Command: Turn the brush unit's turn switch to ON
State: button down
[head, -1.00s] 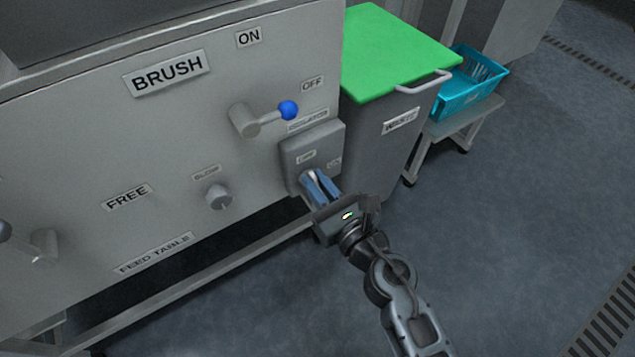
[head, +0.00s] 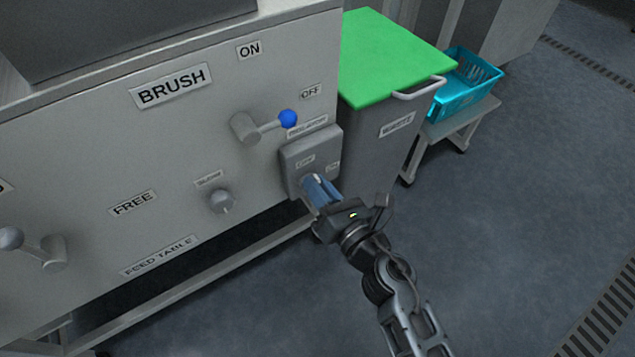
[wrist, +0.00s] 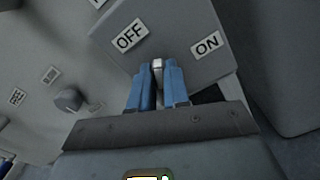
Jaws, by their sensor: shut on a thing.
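The turn switch is on a grey box (head: 296,157) at the lower right of the brush panel, with OFF and ON labels on its face. In the wrist view the OFF label (wrist: 129,36) is to the left and the ON label (wrist: 207,45) to the right. A pale switch handle (wrist: 158,65) shows between my blue fingertips and points between the two labels. My gripper (head: 317,188) is shut on this handle, seen also in the wrist view (wrist: 158,80). The fingers hide most of the handle.
A lever with a blue ball (head: 288,118) sits just above the box, its ball near an OFF label. A small round knob (head: 221,200) is to the left. A green-lidded bin (head: 395,60) and a blue basket (head: 470,85) stand to the right. Floor at right is clear.

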jog(key=m+p, duration=0.1)
jog(key=m, duration=0.3)
jog(key=m+p, duration=0.2)
jog(key=m, duration=0.2)
jog(key=f+m+p, duration=0.1)
jog(key=m+p, duration=0.1)
jog(key=m, duration=0.2)
jog(key=shift+w+d+m, duration=0.25)
jog(key=shift+d+m, duration=0.1)
jog(key=shift+m, duration=0.05)
jog(key=shift+f, duration=0.1)
jog(key=c, duration=1.1)
grip_release()
jog(key=shift+s, duration=0.1)
jog(key=p+v, duration=0.2)
jog(key=v, duration=0.5)
jog(key=shift+s+d, duration=0.2)
jog(key=shift+s, duration=0.05)
jog(key=shift+s, duration=0.1)
